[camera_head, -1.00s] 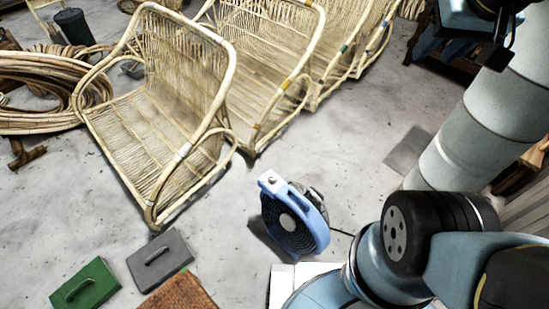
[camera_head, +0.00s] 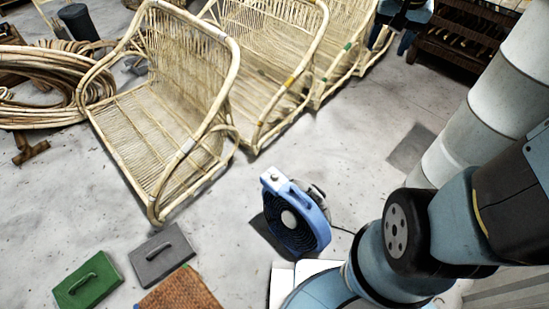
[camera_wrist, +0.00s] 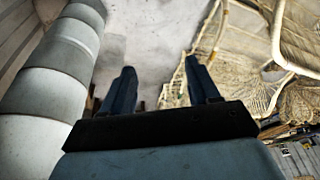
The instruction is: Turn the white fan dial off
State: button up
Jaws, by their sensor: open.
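The blue fan (camera_head: 296,228) stands on the concrete floor at the lower middle of the head view, its round grille facing the camera. A small white dial (camera_head: 273,178) sits at its top left corner; its setting is too small to read. My gripper (camera_head: 391,40) is at the top right of the head view, far from the fan. In the wrist view my gripper (camera_wrist: 162,82) has its two dark fingers spread apart with nothing between them. The fan is not in the wrist view.
Rattan chair frames (camera_head: 160,110) stand in a row behind the fan. Rattan coils (camera_head: 45,95) lie at the left. Green (camera_head: 88,283) and grey (camera_head: 160,256) handled blocks lie at the lower left. A large pale duct (camera_head: 490,95) runs along the right. Floor right of the fan is mostly clear.

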jog(key=w+a+f+m+g, duration=0.2)
jog(key=w+a+f, duration=0.2)
jog(key=w+f, duration=0.55)
jog(key=m+g+y, duration=0.4)
jog(key=m, duration=0.3)
send_near(276, 174)
jog(key=x, duration=0.9)
jog(key=shift+a, duration=0.15)
